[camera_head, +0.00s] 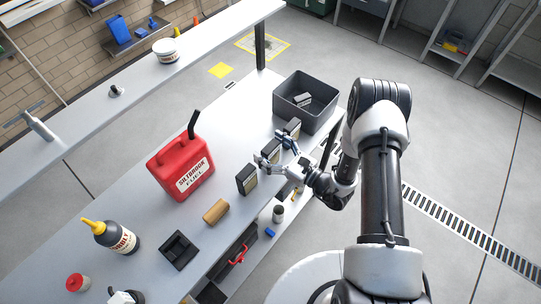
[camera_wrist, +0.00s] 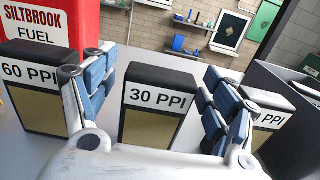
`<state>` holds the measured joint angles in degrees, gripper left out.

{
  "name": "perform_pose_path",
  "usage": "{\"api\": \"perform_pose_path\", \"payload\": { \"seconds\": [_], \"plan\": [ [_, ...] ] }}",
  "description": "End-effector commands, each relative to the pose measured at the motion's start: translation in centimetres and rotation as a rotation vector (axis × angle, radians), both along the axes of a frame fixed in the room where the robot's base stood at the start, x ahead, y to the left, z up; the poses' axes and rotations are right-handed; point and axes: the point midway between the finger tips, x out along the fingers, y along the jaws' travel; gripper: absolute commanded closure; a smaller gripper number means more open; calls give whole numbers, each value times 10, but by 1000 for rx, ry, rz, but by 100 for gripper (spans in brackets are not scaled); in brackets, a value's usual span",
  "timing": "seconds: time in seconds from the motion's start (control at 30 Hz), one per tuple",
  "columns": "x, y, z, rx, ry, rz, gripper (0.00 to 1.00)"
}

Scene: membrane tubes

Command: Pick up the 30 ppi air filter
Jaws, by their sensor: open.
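The 30 ppi air filter (camera_wrist: 155,120) stands upright on the bench in the wrist view, a black block with a white "30 PPI" label and a tan lower face. My gripper (camera_wrist: 155,75) is open, with one blue-padded finger at each side of it in the picture. I see no contact. In the head view my gripper (camera_head: 270,148) is over the row of filters and largely hides this one. The 60 PPI filter (camera_wrist: 30,98) stands to the left. Another filter (camera_wrist: 262,112) stands to the right, its number hidden by my finger.
A grey bin (camera_head: 309,118) with a block inside stands at the bench's far end. A red fuel can (camera_head: 180,170) stands left of the filters. A wooden block (camera_head: 216,211), a black tray (camera_head: 179,250) and a yellow-tipped bottle (camera_head: 116,237) are nearer.

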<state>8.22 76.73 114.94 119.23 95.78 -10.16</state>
Motion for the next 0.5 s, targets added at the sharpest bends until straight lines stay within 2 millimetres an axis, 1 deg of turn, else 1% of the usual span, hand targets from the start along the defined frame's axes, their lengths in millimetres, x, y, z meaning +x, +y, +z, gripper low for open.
{"api": "perform_pose_path", "payload": {
  "seconds": [0.1,0.13,0.5],
  "plan": [
    [0,0,0,0,0,0,22],
    [0,0,0,0,0,0,23],
    [0,-1,0,0,0,0,48]
  ]
}}
